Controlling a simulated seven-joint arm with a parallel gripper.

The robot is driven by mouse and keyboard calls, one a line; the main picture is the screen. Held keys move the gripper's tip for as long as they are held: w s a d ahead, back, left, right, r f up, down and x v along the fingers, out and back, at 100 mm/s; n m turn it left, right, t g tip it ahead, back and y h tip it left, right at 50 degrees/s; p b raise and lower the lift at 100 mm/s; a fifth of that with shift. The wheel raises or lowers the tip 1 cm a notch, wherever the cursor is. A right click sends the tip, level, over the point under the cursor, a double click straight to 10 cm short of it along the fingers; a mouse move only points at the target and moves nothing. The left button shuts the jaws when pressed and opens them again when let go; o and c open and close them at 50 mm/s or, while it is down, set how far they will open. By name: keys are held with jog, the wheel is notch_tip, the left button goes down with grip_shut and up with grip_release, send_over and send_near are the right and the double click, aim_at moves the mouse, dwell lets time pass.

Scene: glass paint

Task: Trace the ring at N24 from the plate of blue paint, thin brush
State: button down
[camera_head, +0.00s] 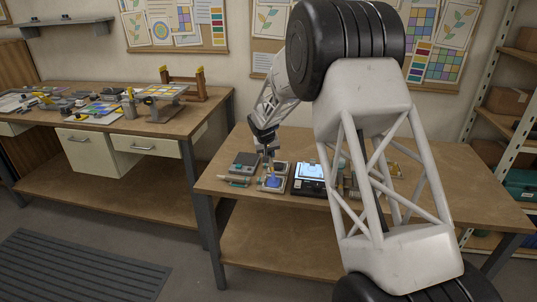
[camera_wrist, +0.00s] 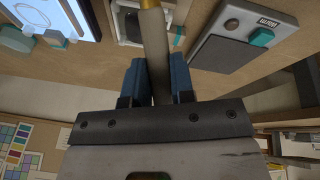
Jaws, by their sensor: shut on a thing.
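My gripper (camera_wrist: 160,85) is shut on a brush, its blue fingers on both sides of the pale handle (camera_wrist: 155,45). A gold ferrule (camera_wrist: 176,12) shows at the top edge of the wrist view; the brush tip is out of that view. In the head view my gripper (camera_head: 268,148) is above a small plate with blue paint (camera_head: 273,182), and the brush points down towards it. I cannot tell whether the tip touches the paint.
A grey box with a teal button (camera_head: 244,162) is left of the paint plate; it also shows in the wrist view (camera_wrist: 235,42). The bench's front left (camera_head: 225,190) is mostly bare. My arm hides part of the bench's right.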

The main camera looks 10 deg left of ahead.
aim_at(270, 153)
jog(key=shift+r, duration=1.05)
jog(key=shift+r, duration=0.15)
jog(key=shift+r, duration=1.85)
jog(key=shift+d, duration=0.1)
jog(key=shift+w+d, duration=0.15)
jog(key=shift+w, duration=0.05)
jog(key=w+d+r, duration=0.1)
jog(key=w+d, duration=1)
jog(key=d, duration=0.3)
jog(key=shift+w+d+r, duration=0.35)
jog(key=shift+d, duration=0.05)
jog(key=shift+f, duration=0.1)
